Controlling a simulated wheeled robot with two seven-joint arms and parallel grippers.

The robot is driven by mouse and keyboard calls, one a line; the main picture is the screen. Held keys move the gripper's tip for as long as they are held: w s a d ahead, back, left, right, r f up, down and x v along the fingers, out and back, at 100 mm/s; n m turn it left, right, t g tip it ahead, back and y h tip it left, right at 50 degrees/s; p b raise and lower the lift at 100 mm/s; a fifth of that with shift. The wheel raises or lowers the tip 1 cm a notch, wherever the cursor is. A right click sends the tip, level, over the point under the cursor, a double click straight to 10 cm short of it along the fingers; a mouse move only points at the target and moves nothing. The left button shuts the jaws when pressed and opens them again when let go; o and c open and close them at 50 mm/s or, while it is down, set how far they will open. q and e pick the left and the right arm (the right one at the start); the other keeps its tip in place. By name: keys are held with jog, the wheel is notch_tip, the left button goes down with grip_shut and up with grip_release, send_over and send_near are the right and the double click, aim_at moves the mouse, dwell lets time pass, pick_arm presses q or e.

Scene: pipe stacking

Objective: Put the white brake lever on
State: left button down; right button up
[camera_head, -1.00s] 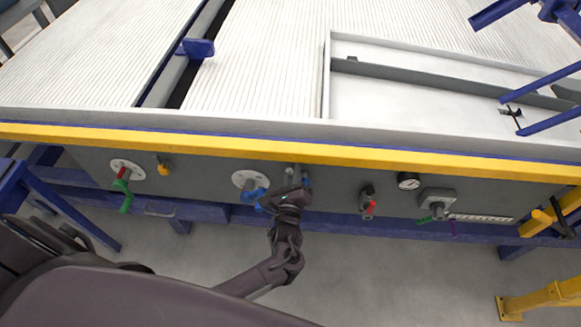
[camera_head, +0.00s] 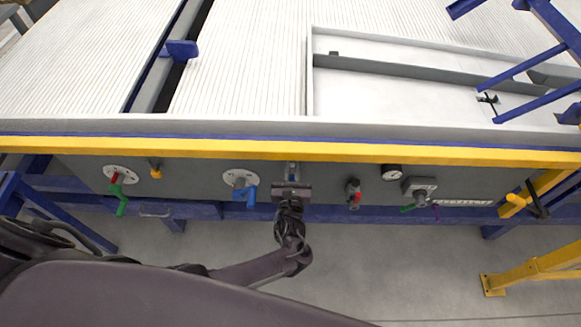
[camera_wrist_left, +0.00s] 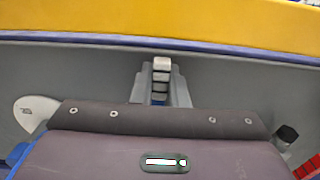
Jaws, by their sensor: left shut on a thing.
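The white brake lever (camera_head: 292,168) is on the grey front panel just under the yellow rail, near the middle of the head view. My right gripper is not in view.
A blue-handled valve (camera_head: 244,190) is close on the left, and a red-handled one (camera_head: 353,194) on the right. A red and green lever (camera_head: 118,190) is farther left. A gauge (camera_head: 391,172) and switch box (camera_head: 420,188) are farther right. The yellow rail (camera_head: 330,153) overhangs the panel.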

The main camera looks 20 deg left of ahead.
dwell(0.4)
pick_arm(q)
jog(key=c, duration=1.4)
grip_release()
jog(key=shift+c, duration=0.2)
jog(key=v, duration=0.7)
jog(key=shift+s+p, duration=0.4)
jog(key=shift+d, duration=0.15)
